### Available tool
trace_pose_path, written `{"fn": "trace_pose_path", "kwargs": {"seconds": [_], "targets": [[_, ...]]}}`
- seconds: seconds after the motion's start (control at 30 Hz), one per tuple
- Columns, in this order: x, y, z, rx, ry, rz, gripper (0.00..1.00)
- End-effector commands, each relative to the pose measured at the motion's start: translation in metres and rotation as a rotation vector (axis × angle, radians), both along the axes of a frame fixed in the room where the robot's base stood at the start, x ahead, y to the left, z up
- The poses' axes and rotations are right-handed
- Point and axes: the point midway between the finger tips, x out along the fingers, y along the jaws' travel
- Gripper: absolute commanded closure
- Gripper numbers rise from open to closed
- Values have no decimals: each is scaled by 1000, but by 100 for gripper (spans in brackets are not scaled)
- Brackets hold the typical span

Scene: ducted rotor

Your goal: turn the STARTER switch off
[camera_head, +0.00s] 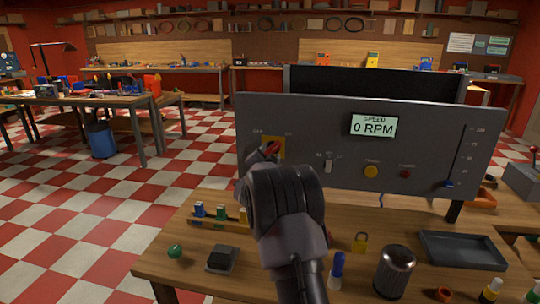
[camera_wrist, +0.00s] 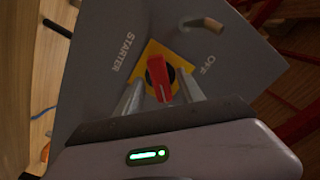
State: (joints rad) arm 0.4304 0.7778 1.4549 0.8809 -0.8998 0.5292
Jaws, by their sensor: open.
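The STARTER switch is a red rotary knob (camera_wrist: 160,77) on a yellow square plate (camera_wrist: 181,72). A pale line shows near the knob's lower end. In the head view the red knob (camera_head: 270,148) and yellow plate (camera_head: 279,154) are partly hidden by my gripper and wrist. The display (camera_head: 373,126) reads SPEED 0 RPM.
The grey control panel (camera_head: 430,150) also carries a pale toggle (camera_head: 328,165), a yellow button (camera_head: 371,171), a small red button (camera_head: 405,174) and a blue slider (camera_head: 448,184). On the bench below are a black tray (camera_head: 468,250), a dark cup (camera_head: 395,270) and a padlock (camera_head: 360,243).

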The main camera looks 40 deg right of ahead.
Motion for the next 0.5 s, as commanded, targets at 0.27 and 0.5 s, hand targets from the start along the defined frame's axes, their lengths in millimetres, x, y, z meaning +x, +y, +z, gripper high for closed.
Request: {"fn": "trace_pose_path", "kwargs": {"seconds": [0.27, 0.5], "targets": [[0, 0, 0, 0, 0, 0, 76], [0, 0, 0, 0, 0, 0, 100]]}}
